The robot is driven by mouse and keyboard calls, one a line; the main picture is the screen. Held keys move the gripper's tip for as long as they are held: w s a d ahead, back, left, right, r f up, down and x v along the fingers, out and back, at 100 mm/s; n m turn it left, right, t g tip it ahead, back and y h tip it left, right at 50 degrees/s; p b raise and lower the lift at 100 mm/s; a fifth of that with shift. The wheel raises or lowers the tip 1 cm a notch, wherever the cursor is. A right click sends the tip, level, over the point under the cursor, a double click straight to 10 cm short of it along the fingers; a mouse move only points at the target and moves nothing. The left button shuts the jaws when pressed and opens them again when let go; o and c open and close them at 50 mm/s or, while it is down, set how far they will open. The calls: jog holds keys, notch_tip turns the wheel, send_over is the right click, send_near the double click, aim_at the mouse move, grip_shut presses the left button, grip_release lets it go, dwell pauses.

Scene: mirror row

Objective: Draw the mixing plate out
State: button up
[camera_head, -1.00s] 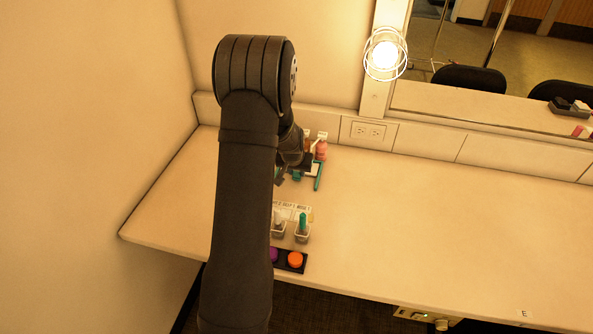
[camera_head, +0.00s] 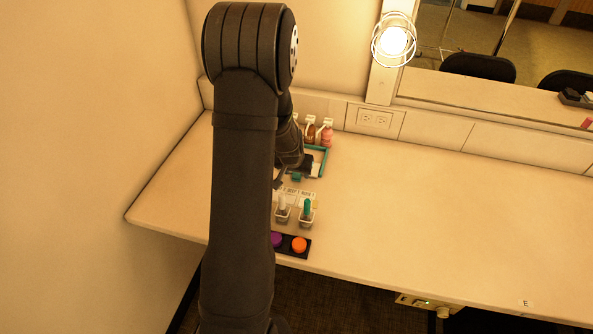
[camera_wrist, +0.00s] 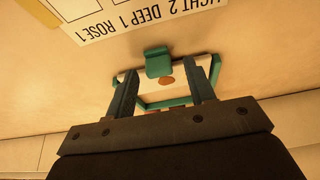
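The mixing plate, a pale flat piece with a brownish spot (camera_wrist: 178,80), lies in a teal frame (camera_wrist: 190,98) in the wrist view. A teal tab (camera_wrist: 158,62) stands at its front edge. My gripper (camera_wrist: 162,68) is open, with one finger left and one right of the tab and visible space on both sides. I cannot tell the fingers' height over the plate. In the head view the teal frame (camera_head: 323,162) shows partly behind my arm, with the tab (camera_head: 297,177) beside my gripper (camera_head: 280,182). The rest of the plate is largely hidden there.
A label card (camera_wrist: 140,14) lies in front of the tab. Nearer are two small cups (camera_head: 307,218) and a dark strip with purple and orange discs (camera_head: 299,244). Bottles (camera_head: 327,135) stand behind the frame. The counter to the right is clear.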

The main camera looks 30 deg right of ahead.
jog(key=v, duration=1.7)
jog(key=shift+r, duration=0.2)
jog(key=x, duration=1.7)
jog(key=shift+f, duration=0.15)
jog(key=v, duration=1.8)
jog(key=x, duration=1.8)
jog(key=shift+f, duration=0.15)
jog(key=w+d, duration=0.4)
jog(key=shift+w+d, duration=0.25)
jog(key=v, duration=1.3)
jog(key=shift+r, duration=0.45)
